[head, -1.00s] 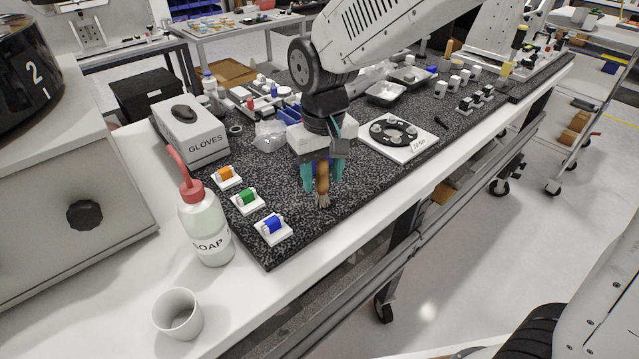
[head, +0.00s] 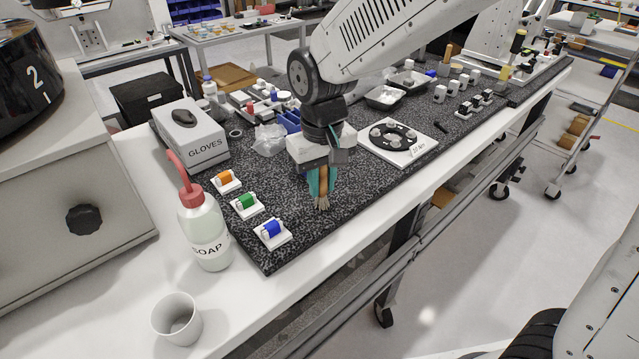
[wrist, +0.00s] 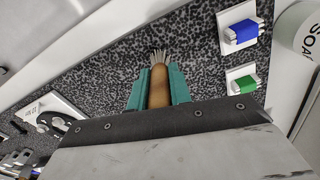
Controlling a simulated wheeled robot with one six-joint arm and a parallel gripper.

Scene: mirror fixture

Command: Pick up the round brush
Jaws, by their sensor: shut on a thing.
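The round brush (wrist: 159,88) has a brown handle and pale splayed bristles. In the wrist view it lies between the two teal fingers of my gripper (wrist: 159,84), which are shut on its handle. In the head view my gripper (head: 322,183) points down over the dark speckled mat, and the brush (head: 322,201) shows at its fingertips with the bristles lowest. The upper handle is partly hidden by the fingers and the gripper body. I cannot tell whether the bristles touch the mat.
Blue (head: 272,232), green (head: 246,204) and orange (head: 226,180) rolls on white holders stand left of my gripper. A soap bottle (head: 205,232), a cup (head: 177,318) and a gloves box (head: 190,135) stand farther left. A white plate with a black ring (head: 398,140) lies to the right.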

